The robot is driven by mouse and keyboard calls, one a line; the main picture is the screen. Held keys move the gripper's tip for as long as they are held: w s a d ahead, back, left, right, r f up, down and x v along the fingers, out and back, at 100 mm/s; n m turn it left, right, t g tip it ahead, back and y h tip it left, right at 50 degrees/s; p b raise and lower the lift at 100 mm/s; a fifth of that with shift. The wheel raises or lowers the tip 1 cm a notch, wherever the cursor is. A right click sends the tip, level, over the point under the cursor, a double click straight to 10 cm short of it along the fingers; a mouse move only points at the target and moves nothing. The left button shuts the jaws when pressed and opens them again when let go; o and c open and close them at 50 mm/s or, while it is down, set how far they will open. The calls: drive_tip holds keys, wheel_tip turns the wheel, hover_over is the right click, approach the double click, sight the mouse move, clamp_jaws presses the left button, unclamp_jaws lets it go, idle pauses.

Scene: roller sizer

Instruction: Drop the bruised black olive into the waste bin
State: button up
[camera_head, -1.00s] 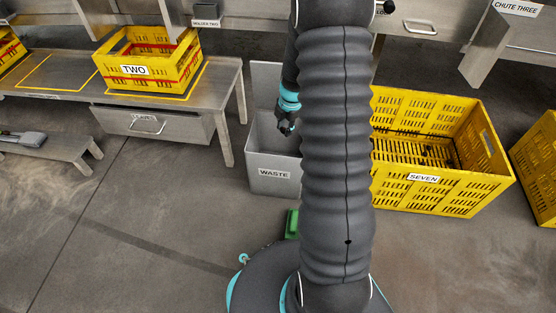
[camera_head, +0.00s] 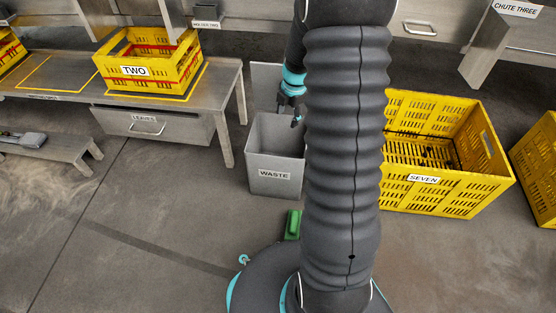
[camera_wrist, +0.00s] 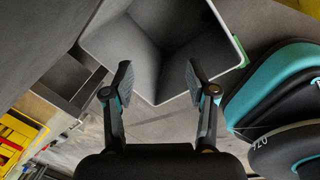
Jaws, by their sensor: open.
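The grey waste bin (camera_head: 273,187), labelled WASTE, stands on the floor left of my arm. My gripper (camera_head: 290,113) is above the back part of the bin, pointing down. In the wrist view my gripper (camera_wrist: 159,85) is open, its two fingers wide apart with nothing between them. The grey bin (camera_wrist: 108,38) lies beyond the fingertips, and the part of its inside that shows looks bare. I see no olive in either view; part of the bin's inside is hidden or out of frame.
A yellow crate labelled SEVEN (camera_head: 470,205) stands right of my arm with dark small things inside. A steel bench (camera_head: 222,90) with a yellow crate labelled TWO (camera_head: 150,82) is at left. A small green object (camera_head: 292,224) is near my base. Floor at front left is clear.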

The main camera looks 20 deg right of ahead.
drive_tip(key=shift+s+d+r, duration=0.1)
drive_tip(key=shift+s+r, duration=0.15)
drive_tip(key=shift+r, duration=1.05)
drive_tip(key=shift+s+r, duration=0.2)
drive_tip(key=shift+r, duration=1.05)
drive_tip(key=s+a+r+m+t+p, duration=0.1)
drive_tip(key=s+a+r+m+p, duration=0.2)
drive_tip(key=s+a+r+m, duration=0.2)
drive_tip(key=s+a+r+m+t+p, duration=0.1)
drive_tip(key=s+a+r+m+p, duration=0.2)
drive_tip(key=s+a+r+m, duration=0.3)
drive_tip(key=s+a+r+m+t+p, duration=0.1)
drive_tip(key=s+a+r+m+p, duration=0.2)
drive_tip(key=s+a+r+m, duration=0.3)
drive_tip(key=s+r+m, duration=0.4)
drive_tip(key=s+r, duration=0.5)
drive_tip(key=shift+r+t, duration=0.15)
drive_tip(key=shift+t, duration=0.25)
drive_tip(key=shift+a, duration=0.15)
drive_tip(key=shift+c, duration=0.2)
